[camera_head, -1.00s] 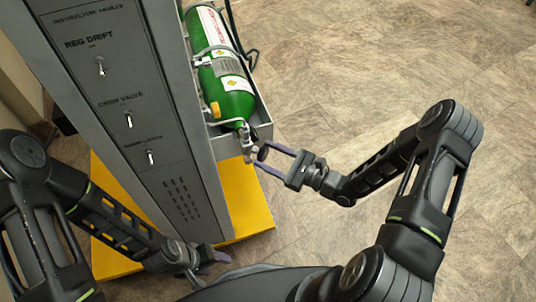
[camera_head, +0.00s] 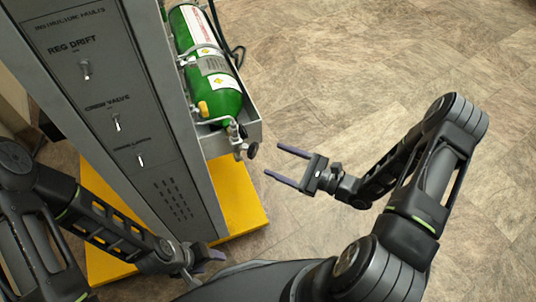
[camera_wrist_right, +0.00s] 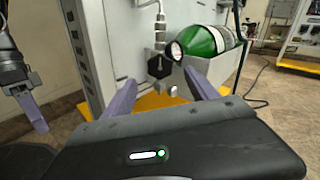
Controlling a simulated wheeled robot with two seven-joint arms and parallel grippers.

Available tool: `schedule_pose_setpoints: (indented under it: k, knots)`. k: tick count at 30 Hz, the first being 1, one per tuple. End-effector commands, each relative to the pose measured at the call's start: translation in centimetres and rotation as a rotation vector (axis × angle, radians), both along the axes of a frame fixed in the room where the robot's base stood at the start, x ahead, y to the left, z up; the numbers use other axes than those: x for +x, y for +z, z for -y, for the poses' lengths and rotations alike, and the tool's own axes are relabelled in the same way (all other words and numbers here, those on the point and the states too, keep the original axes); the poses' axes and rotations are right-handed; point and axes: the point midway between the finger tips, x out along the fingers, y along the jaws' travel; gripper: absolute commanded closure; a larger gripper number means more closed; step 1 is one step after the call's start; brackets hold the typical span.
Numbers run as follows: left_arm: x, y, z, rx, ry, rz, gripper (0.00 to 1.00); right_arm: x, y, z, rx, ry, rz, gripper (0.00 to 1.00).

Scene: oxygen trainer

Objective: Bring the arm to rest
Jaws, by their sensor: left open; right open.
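My right gripper (camera_head: 280,164) is open and empty, to the right of the green oxygen cylinder's valve end and apart from it. Its two purple fingers also show in the right wrist view (camera_wrist_right: 158,92), with a dark knob (camera_wrist_right: 160,67) seen beyond and between them. In the head view the dark knob (camera_head: 252,149) is just left of the fingertips. The green cylinder (camera_head: 207,70) lies strapped in a grey tray on the trainer's side. My left gripper (camera_head: 208,257) is low at the bottom, near the yellow base, open; its fingers are partly hidden.
The grey trainer panel (camera_head: 120,110) carries several toggle switches and stands on a yellow base (camera_head: 243,198). A dark hose (camera_head: 228,40) runs behind the cylinder. The tiled floor (camera_head: 380,70) to the right is clear.

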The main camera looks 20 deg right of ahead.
Motion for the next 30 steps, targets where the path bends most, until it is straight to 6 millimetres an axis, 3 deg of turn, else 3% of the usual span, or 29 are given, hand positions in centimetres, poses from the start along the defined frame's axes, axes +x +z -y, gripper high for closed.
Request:
schedule_pose_setpoints:
  k: [22,26,30]
  knots:
    - [0.0,0.0,0.0,0.000,0.000,0.000,0.43,-0.5,0.0,0.5,-0.022,0.000,0.022,0.33]
    - [0.0,0.0,0.0,0.000,0.000,0.000,0.43,-0.4,-0.6,0.5,-0.135,0.001,0.102,0.33]
    - [0.0,0.0,0.0,0.000,0.000,0.000,0.43,0.3,-2.9,1.5,-0.398,-0.042,0.214,0.33]
